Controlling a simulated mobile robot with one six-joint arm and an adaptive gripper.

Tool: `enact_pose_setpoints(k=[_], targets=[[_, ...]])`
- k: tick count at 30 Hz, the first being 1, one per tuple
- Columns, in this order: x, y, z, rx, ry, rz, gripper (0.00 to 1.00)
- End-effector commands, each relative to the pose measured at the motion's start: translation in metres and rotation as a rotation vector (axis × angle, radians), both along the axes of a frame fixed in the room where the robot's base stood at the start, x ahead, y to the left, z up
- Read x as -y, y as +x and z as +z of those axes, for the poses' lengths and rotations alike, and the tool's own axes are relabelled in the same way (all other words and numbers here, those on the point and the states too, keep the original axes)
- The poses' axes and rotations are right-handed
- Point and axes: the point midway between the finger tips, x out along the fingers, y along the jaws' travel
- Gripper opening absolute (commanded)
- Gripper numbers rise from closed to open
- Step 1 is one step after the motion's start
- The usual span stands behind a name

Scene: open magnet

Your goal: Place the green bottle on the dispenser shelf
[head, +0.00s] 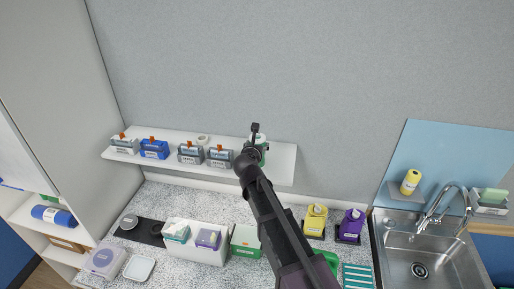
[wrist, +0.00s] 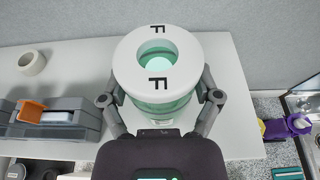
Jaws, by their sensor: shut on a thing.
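The green bottle (wrist: 166,108) is in the middle of the wrist view, seen from above, with a white ring-shaped top marked with the letter F. My gripper (wrist: 160,97) is shut on it, with one finger on each side. In the head view the bottle (head: 263,156) is mostly hidden behind my gripper (head: 252,155). It is at the right part of the white dispenser shelf (head: 284,166). The shelf also shows below it in the wrist view (wrist: 243,130). I cannot tell whether the bottle's base touches the shelf.
Several dispensers, including a blue one (head: 154,149), stand left along the shelf, with a small white roll (wrist: 32,63) behind. The shelf's right end is bare.

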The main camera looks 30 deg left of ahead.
Motion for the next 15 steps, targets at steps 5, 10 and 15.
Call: enact_pose_setpoints(k=[5,10,15], targets=[[-0.0003,-0.0003,0.0008,0.001,0.0,0.001,0.2],[-0.0005,-0.0003,-0.0023,0.001,0.0,0.001,0.2],[-0.0006,-0.0004,-0.0018,0.0,0.0,0.001,1.0]])
